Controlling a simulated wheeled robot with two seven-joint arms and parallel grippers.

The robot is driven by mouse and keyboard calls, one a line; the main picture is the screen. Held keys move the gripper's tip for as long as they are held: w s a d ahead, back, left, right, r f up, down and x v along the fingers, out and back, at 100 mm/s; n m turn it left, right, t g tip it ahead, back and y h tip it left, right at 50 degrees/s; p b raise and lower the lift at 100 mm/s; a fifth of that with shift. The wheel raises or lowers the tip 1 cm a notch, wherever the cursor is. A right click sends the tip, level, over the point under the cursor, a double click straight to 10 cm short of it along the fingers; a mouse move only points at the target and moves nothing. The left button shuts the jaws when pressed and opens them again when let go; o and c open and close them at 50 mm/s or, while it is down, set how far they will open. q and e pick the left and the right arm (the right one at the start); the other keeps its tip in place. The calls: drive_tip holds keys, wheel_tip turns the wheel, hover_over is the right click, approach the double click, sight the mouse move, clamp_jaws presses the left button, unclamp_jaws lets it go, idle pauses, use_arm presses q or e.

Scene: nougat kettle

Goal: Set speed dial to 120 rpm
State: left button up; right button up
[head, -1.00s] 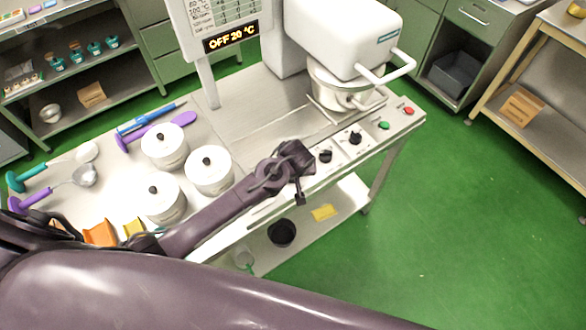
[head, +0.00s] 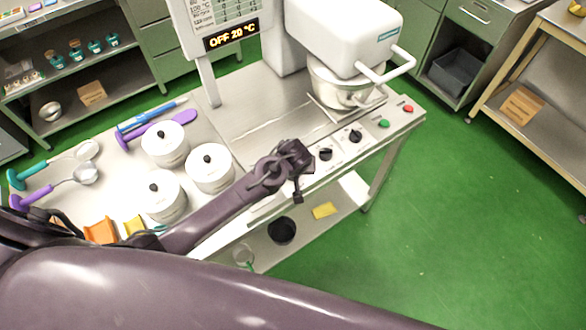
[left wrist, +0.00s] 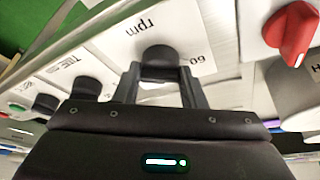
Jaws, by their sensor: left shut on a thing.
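The speed dial (left wrist: 159,58) is a black knob on a white plate marked "rpm", with a "60" mark beside it in the left wrist view. My left gripper (left wrist: 161,80) has its two fingers on either side of this knob and is shut on it. In the head view my left gripper (head: 298,178) is at the front control panel (head: 341,150) of the machine and hides the speed dial. The dial's pointer and exact setting cannot be read. My right gripper is not in view.
Two more black knobs (head: 325,155) (head: 355,136), a green button (head: 383,124) and a red button (head: 408,109) line the panel. A red knob (left wrist: 291,32) is close to my left gripper. The display (head: 231,36) reads "OFF 20 °C". White pots (head: 211,170) stand left.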

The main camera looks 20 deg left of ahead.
use_arm(q)
drive_tip(key=m+h, duration=0.1)
drive_tip(key=m, duration=0.1)
drive_tip(key=shift+m, duration=0.3)
drive_tip(key=m+h, duration=0.1)
drive_tip(key=m, duration=0.2)
drive_tip(key=shift+a+m, duration=0.15)
drive_tip(key=shift+m, duration=0.15)
drive_tip(key=m+h, duration=0.2)
drive_tip(key=m, duration=0.3)
drive_tip(key=shift+a+g, duration=0.1)
drive_tip(key=shift+g, duration=0.3)
drive_tip(key=o, duration=1)
drive_tip(key=shift+r, duration=0.1)
